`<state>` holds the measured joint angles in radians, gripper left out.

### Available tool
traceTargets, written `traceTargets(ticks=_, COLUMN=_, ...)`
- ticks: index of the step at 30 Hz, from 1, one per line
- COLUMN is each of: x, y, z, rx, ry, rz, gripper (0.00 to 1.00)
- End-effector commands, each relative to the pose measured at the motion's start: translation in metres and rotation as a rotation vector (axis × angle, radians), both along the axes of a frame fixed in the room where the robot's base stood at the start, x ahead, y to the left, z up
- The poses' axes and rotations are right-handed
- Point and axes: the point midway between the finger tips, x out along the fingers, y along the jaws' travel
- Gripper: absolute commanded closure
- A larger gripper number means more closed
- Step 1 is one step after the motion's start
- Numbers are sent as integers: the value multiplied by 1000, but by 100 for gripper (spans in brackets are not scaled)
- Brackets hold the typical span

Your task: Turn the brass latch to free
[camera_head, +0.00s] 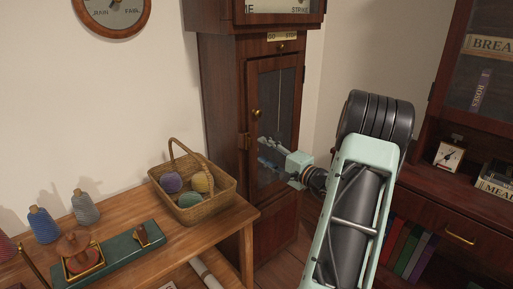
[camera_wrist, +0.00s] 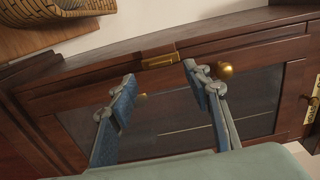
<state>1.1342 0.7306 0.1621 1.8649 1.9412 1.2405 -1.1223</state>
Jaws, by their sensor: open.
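A small brass latch piece (camera_head: 244,141) sits at the left edge of the glazed door (camera_head: 284,88) of a tall dark wood clock case. In the wrist view the brass piece (camera_wrist: 159,57) lies along the door seam, just beyond the gap between my fingertips. A round brass knob (camera_head: 256,113) stands on the door frame close by; it also shows in the wrist view (camera_wrist: 225,70) beyond the right fingertip. My gripper (camera_head: 263,152) is open and empty in front of the door, fingers pointing at its left edge. I cannot tell whether a fingertip touches anything.
A wooden table (camera_head: 219,222) at left holds a wicker basket (camera_head: 205,203) of yarn balls, a teal board (camera_head: 116,255) and thread spools. A label (camera_head: 281,36) reading GO and STOP is above the door. A dark cabinet (camera_head: 440,213) with books stands at right.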

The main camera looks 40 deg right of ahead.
Motion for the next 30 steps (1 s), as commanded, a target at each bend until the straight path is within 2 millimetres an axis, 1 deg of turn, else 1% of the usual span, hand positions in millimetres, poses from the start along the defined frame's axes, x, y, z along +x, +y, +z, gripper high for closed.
traceTargets(ticks=1, x=-12, y=-2, z=0, rx=1, ry=1, rz=-4, gripper=55)
traceTargets(ticks=4, x=-31, y=-3, z=0, rx=0, ry=1, rz=-4, gripper=55)
traceTargets(ticks=6, x=-42, y=-4, z=0, rx=0, ry=0, rz=-3, gripper=55)
traceTargets(ticks=10, x=-55, y=-5, z=0, rx=0, ry=0, rz=-2, gripper=55)
traceTargets(ticks=15, x=-61, y=-5, z=0, rx=0, ry=0, rz=-1, gripper=55)
traceTargets(ticks=30, x=-60, y=-4, z=0, rx=0, ry=0, rz=1, gripper=55)
